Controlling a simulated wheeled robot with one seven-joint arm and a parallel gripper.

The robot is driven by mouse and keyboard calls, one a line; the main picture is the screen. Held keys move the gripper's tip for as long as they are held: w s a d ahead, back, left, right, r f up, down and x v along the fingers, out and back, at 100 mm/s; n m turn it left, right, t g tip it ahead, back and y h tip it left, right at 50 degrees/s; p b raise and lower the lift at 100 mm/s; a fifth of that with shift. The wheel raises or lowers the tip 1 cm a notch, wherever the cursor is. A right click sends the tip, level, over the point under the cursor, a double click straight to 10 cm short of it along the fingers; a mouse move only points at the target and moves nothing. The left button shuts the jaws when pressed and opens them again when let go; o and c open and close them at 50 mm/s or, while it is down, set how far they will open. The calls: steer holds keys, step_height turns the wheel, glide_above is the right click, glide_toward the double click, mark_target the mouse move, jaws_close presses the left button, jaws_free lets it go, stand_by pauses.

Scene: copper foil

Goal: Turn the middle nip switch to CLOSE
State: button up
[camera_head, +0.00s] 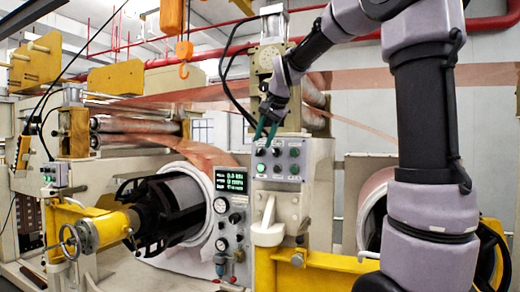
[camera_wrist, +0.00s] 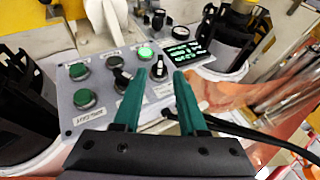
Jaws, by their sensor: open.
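The grey control panel (camera_head: 303,160) stands on the machine's front. It carries black rotary knobs and green buttons, with one button (camera_wrist: 145,53) lit green. In the wrist view, black knobs show at the panel's middle (camera_wrist: 122,78), above it (camera_wrist: 114,62), and between my fingertips (camera_wrist: 160,71). The labels are too small to read, so I cannot tell which is the middle nip switch. My gripper (camera_head: 264,138) is open, its green fingers pointing down at the panel's upper-left part. It also shows in the wrist view (camera_wrist: 159,74). Contact with a knob cannot be told.
Copper foil (camera_head: 360,78) runs behind my arm. A black roll core (camera_head: 165,212) is at left, a yellow beam (camera_head: 320,268) below. An orange hook (camera_head: 184,55) hangs upper left.

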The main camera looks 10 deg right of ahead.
mark_target(259, 149)
steer(key=shift+x, duration=2.3)
steer(key=shift+c, duration=0.3)
jaws_close()
steer(key=shift+r, duration=0.1)
steer(key=g+h, duration=0.2)
steer(key=h, duration=0.1)
steer(key=a+n+g+h, duration=0.1)
steer(key=shift+w+h, duration=0.3)
steer(key=shift+w, duration=0.05)
steer(key=g+h, duration=0.1)
steer(key=n+g+h, duration=0.1)
steer(key=h, duration=0.1)
steer(key=g+h, duration=0.1)
steer(key=shift+w+a+g, duration=0.2)
steer(key=shift+a+g, duration=0.1)
steer(key=shift+h, duration=0.4)
steer(key=shift+o, duration=0.3)
jaws_free()
